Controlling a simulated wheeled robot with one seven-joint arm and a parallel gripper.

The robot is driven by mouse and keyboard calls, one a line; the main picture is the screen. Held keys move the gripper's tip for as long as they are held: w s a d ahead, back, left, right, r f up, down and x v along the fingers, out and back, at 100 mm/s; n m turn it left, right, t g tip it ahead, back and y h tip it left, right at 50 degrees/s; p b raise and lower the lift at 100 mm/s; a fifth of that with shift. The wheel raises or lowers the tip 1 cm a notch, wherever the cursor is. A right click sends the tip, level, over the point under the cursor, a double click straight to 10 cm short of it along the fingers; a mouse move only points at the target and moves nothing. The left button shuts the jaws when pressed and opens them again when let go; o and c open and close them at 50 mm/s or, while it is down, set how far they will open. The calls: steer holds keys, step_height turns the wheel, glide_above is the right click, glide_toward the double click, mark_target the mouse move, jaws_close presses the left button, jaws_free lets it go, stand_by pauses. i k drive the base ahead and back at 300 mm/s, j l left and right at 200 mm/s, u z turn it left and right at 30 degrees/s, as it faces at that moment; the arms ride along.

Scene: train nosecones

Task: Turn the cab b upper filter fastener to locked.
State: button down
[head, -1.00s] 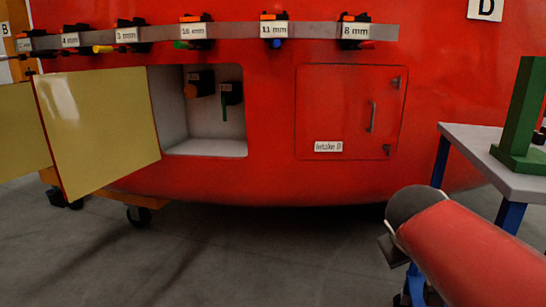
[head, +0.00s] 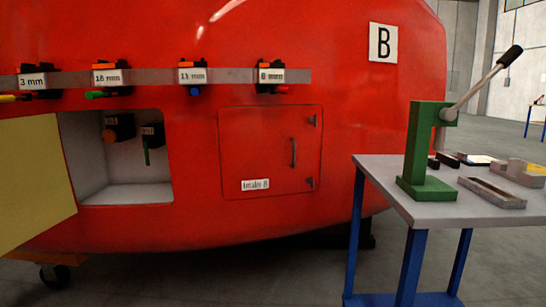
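The red cab nosecone (head: 365,120) carries a sign with the letter B (head: 383,42). To the right is a shut red hatch (head: 255,130) with a vertical handle and a label that seems to read Intake B. My gripper is not in view.
A yellow panel (head: 35,180) stands open left of the recess. A rail (head: 222,76) with size-labelled tools runs above it. A grey table (head: 415,211) on blue legs bears a green lever press (head: 424,150) at right. The floor in front is clear.

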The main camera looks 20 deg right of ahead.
mark_target(315, 121)
steer(key=z, duration=0.45)
steer(key=i+j+z, duration=0.15)
steer(key=z, duration=0.2)
steer(key=i+j+z, duration=0.2)
steer(key=z, duration=0.2)
steer(key=i+j+z, duration=0.15)
steer(key=z, duration=0.2)
steer(key=j, duration=0.1)
